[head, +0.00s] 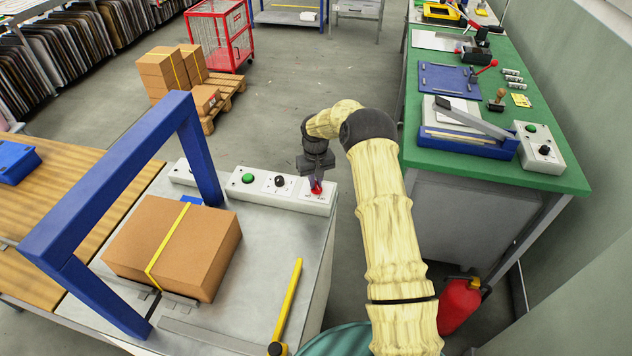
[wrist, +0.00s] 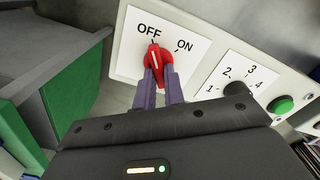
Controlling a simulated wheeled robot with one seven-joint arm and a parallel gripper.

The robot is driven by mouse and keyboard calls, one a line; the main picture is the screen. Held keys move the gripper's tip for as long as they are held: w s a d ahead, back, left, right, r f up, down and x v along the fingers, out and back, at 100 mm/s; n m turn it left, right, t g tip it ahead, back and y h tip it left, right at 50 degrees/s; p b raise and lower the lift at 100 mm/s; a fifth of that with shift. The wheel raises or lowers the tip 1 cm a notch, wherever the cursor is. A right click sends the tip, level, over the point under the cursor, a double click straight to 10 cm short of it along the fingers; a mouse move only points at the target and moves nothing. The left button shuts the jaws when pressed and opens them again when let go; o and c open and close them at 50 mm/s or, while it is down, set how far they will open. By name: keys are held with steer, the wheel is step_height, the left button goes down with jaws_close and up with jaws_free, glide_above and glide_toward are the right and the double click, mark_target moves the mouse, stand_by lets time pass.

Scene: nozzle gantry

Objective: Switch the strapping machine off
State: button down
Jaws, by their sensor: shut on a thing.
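The strapping machine (head: 240,290) is a grey-topped bench with a blue arch (head: 200,160) over it. A white control strip (head: 290,204) runs along its back edge. The red rotary switch (head: 316,188) sits at the strip's right end; in the wrist view the red switch (wrist: 157,62) is on a white plate marked OFF and ON. Its white pointer line points toward the OFF mark. My gripper (head: 316,178) comes down on the switch from above, and its fingers (wrist: 160,85) are shut on it. The fingers hide part of the switch's near side.
A strapped carton (head: 175,245) lies under the arch, and a yellow-handled lever (head: 288,300) is at the machine's front. A green button (wrist: 284,105) and a numbered black dial (wrist: 236,89) are beside the switch. A green workbench (head: 480,160) stands to the right.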

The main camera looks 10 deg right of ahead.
mark_target(316, 183)
stand_by(0.3)
steer(key=c, duration=1.5)
jaws_free()
steer(key=shift+r, duration=0.15)
step_height(316, 183, up, 17)
steer(key=shift+r+b, duration=0.1)
steer(key=shift+b, duration=1.05)
